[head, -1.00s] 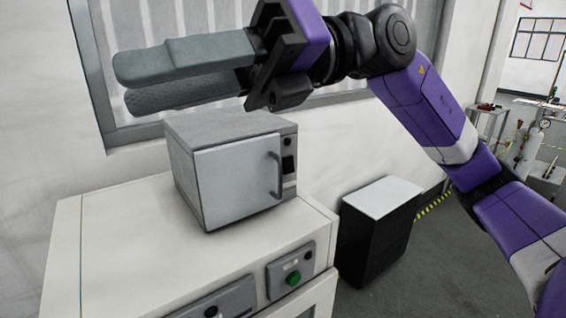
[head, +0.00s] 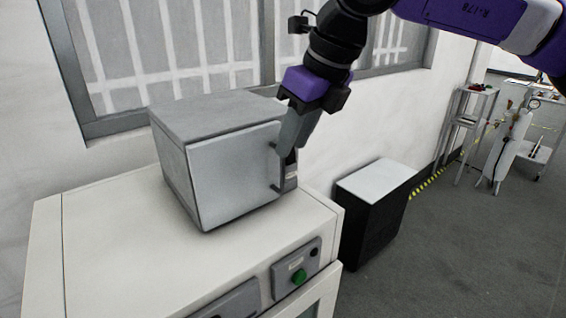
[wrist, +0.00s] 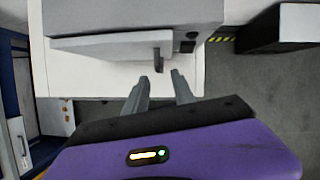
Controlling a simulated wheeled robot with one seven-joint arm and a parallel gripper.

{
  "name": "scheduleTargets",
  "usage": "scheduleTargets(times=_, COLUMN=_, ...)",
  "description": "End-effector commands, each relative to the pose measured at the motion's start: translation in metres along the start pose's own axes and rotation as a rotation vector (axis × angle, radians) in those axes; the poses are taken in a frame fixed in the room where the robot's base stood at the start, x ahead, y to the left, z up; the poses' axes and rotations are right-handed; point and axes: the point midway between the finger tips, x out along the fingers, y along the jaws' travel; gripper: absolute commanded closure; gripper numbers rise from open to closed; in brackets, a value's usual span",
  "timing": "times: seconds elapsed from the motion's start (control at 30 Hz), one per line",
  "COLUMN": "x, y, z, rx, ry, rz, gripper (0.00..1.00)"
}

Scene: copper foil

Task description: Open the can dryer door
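The can dryer (head: 215,165) is a grey box on a white cabinet. Its light grey door (head: 235,175) faces front and looks shut. A dark vertical handle (head: 274,168) runs down the door's right side; it also shows in the wrist view (wrist: 159,58). My gripper (head: 292,155) points down beside the handle at the dryer's right front. In the wrist view, my gripper's two fingers (wrist: 160,84) are apart with nothing between them, and the handle lies just beyond the tips. In the head view my fingers partly hide the dryer's control strip.
The white cabinet (head: 110,240) has a front panel with a green button (head: 299,277). A black box with a white top (head: 378,185) stands on the floor to the right. A barred window is behind. Floor at the right front is clear.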

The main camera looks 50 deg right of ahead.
Motion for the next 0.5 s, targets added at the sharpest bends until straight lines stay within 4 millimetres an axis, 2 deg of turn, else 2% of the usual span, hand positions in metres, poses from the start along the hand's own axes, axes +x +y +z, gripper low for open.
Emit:
scheduleTargets(times=0.3, x=0.047, y=0.002, z=0.0, rx=-0.002, ry=0.001, rz=0.005, gripper=0.69)
scheduleTargets(times=0.5, x=0.064, y=0.002, z=0.0, rx=-0.002, ry=-0.001, rz=0.005, gripper=0.69)
